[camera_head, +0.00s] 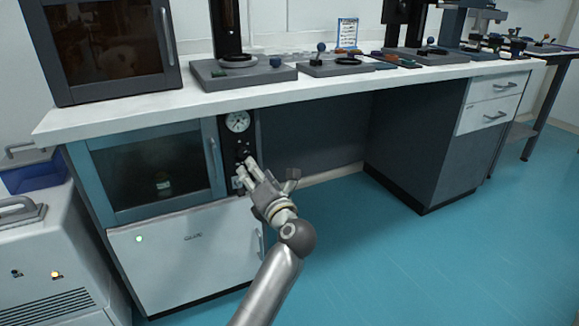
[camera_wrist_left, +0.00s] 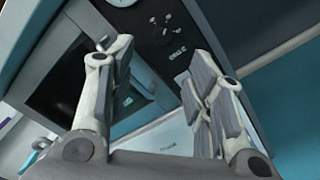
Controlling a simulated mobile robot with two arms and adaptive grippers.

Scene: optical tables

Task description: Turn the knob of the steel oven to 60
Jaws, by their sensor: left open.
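The steel oven (camera_head: 82,180) sits under the white counter, with a dark glass door and a black control panel on its right side. A round white dial (camera_head: 237,121) is at the top of the panel. The black knob (camera_wrist_left: 160,28) shows on the panel in the left wrist view, ahead of my fingers; its setting is too small to read. My left gripper (camera_head: 245,174) is in front of the lower panel and partly covers it. In the left wrist view my left gripper (camera_wrist_left: 156,62) has its fingers spread, with nothing between them. My right gripper is not in view.
A black oven (camera_head: 115,98) and several instruments stand on the white counter (camera_head: 310,85). A white machine (camera_head: 50,260) is at the lower left. A dark cabinet (camera_head: 410,140) stands to the right. The blue floor (camera_head: 400,260) is clear.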

